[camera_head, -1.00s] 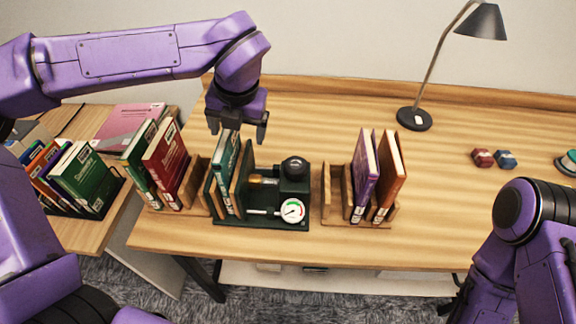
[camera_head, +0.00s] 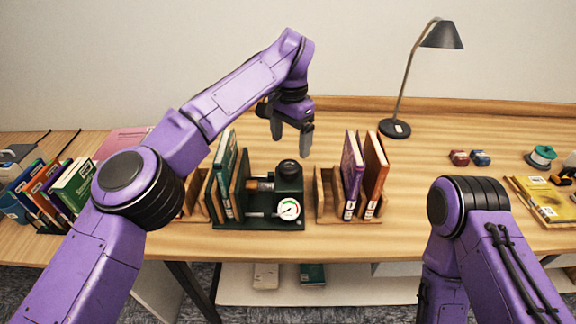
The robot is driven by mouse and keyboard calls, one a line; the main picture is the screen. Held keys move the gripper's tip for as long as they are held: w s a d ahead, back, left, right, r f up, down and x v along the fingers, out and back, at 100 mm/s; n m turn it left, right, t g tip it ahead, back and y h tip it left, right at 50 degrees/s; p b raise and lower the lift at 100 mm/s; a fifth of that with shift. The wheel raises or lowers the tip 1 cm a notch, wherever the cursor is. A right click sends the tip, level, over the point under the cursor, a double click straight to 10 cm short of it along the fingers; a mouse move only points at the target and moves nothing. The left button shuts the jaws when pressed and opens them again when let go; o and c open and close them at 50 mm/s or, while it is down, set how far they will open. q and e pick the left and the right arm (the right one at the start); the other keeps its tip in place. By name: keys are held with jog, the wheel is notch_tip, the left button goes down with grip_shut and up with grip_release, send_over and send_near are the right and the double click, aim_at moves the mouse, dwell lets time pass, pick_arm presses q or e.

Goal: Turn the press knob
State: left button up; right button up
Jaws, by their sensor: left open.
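The dark green press (camera_head: 260,224) stands near the table's front edge. A round black knob (camera_head: 289,168) tops its block. A white dial gauge (camera_head: 288,209) faces front and a brass-coloured part (camera_head: 262,185) sits beside the block. Teal books (camera_head: 226,172) stand upright at the press's left side. My left gripper (camera_head: 292,143) is open and empty, pointing down above and slightly behind the knob, apart from it in the picture. My right arm (camera_head: 480,220) shows at the lower right, but its gripper is not visible.
A wooden rack (camera_head: 325,205) with purple and orange books stands right of the press. Another book rack is partly hidden behind my left arm. A black lamp (camera_head: 395,128) stands at the back. Small red and blue blocks (camera_head: 470,158) lie right; the table between is clear.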

aim_at(289, 165)
pick_arm(q)
jog(key=f, duration=0.2)
jog(key=f+p, duration=0.1)
jog(key=f, duration=0.3)
jog(key=shift+s+a+f, duration=0.15)
jog(key=shift+a+f, duration=0.1)
jog(key=shift+f, duration=0.05)
jog(key=shift+d+f+p, duration=0.15)
jog(key=shift+f+p, duration=0.15)
jog(key=shift+f, duration=0.35)
jog(key=c, duration=1.1)
